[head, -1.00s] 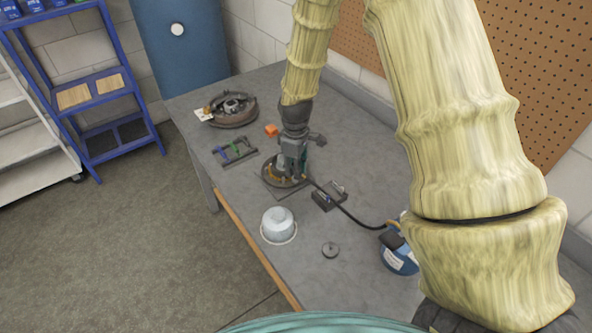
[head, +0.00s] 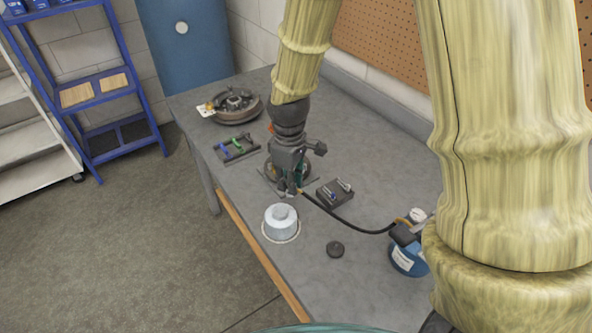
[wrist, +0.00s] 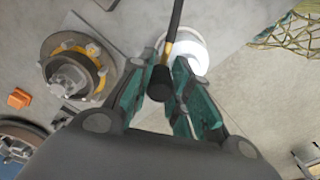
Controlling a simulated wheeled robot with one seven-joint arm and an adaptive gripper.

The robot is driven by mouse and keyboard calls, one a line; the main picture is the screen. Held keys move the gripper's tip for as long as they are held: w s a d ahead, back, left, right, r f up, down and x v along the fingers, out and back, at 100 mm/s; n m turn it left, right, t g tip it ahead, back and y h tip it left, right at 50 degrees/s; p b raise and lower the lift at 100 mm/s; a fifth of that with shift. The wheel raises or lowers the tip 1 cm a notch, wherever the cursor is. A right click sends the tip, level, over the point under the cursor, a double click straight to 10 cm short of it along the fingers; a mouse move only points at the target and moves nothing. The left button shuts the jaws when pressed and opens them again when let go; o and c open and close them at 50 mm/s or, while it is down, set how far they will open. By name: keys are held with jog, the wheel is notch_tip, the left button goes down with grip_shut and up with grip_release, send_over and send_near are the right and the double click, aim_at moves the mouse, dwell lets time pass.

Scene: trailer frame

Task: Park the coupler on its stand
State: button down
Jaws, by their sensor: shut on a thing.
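My gripper (head: 290,190) is shut on the coupler, a short black cylinder (wrist: 160,82) with a brass neck (wrist: 167,52), seen between the teal-lined fingers in the wrist view. A black hose (head: 345,220) runs from the coupler to a blue tank (head: 408,262) with a gauge at the right. In the head view the fingers hide most of the coupler. A small dark block with two silver pegs (head: 335,193) sits right of my gripper; I cannot tell for sure that it is the stand. My gripper is above the bench, in front of the hub.
A hub with a yellow ring (wrist: 104,68) lies behind my gripper. A tool tray (head: 236,149) and a brake assembly (head: 232,106) sit farther back. The bench's right side is mostly clear.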

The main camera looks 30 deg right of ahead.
jog(key=s+a, duration=0.3)
jog(key=shift+s+r+b, duration=0.3)
jog(key=shift+r+p, duration=1.55)
jog(key=shift+p, duration=0.2)
